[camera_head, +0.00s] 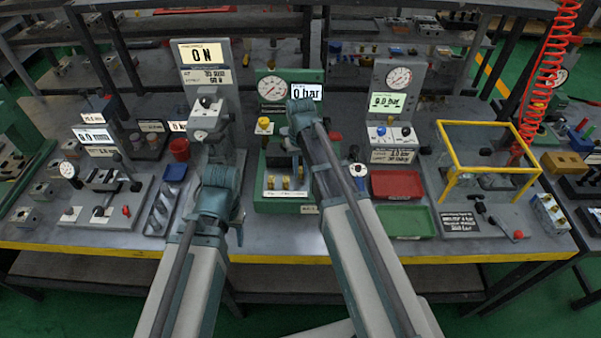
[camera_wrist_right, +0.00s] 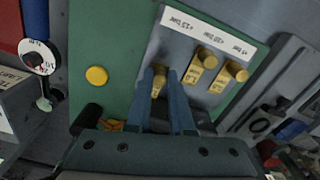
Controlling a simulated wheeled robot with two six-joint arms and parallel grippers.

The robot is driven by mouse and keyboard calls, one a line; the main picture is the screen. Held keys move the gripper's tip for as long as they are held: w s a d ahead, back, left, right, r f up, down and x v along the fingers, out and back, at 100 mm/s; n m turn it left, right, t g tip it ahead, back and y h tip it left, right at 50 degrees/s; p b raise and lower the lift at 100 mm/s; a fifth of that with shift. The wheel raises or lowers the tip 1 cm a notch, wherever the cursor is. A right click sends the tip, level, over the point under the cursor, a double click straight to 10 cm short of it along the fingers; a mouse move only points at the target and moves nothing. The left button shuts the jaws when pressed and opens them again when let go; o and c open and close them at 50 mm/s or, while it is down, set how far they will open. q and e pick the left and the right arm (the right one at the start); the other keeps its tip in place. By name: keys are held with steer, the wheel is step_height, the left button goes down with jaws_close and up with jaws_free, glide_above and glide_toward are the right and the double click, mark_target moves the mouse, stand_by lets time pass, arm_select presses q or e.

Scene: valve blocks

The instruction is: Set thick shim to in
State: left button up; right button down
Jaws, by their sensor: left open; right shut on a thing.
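A grey rack plate (camera_wrist_right: 226,37) on a green base holds brass shims, with a white label strip along its edge. My right gripper (camera_wrist_right: 163,72) is shut on a brass shim (camera_wrist_right: 157,88), the leftmost in the right wrist view. Two other brass shims, the middle one (camera_wrist_right: 203,65) and the right one (camera_wrist_right: 231,74), stand in the plate beside it. I cannot tell which shim is the thick one. My left gripper (camera_head: 238,228) is open and empty above the table front.
The station has a dial gauge (camera_head: 272,89), a display reading 0 bar (camera_head: 308,92) and a yellow button (camera_head: 264,124). A red tray (camera_head: 396,184) and green tray (camera_head: 404,221) lie to the right. A yellow-framed guard (camera_head: 486,124) stands further right.

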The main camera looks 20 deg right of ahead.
mark_target(300, 171)
steer(key=c, duration=0.8)
jaws_free()
steer(key=shift+w+d, duration=0.1)
steer(key=shift+w, duration=0.2)
steer(key=shift+s, duration=0.1)
step_height(300, 171, up, 14)
steer(key=p, duration=1.3)
steer(key=shift+p, duration=0.4)
steer(key=shift+f, duration=0.1)
steer(key=s+a+f+n+b, duration=0.2)
steer(key=s+a, duration=0.4)
steer(key=s, duration=0.3)
steer(key=s+a+f+n+h+b, duration=0.1)
steer(key=s+a+f+b, duration=0.3)
steer(key=s, duration=0.5)
steer(key=shift+s+a+n, duration=0.25)
steer(key=shift+a+n, duration=0.25)
steer(key=shift+a, duration=0.35)
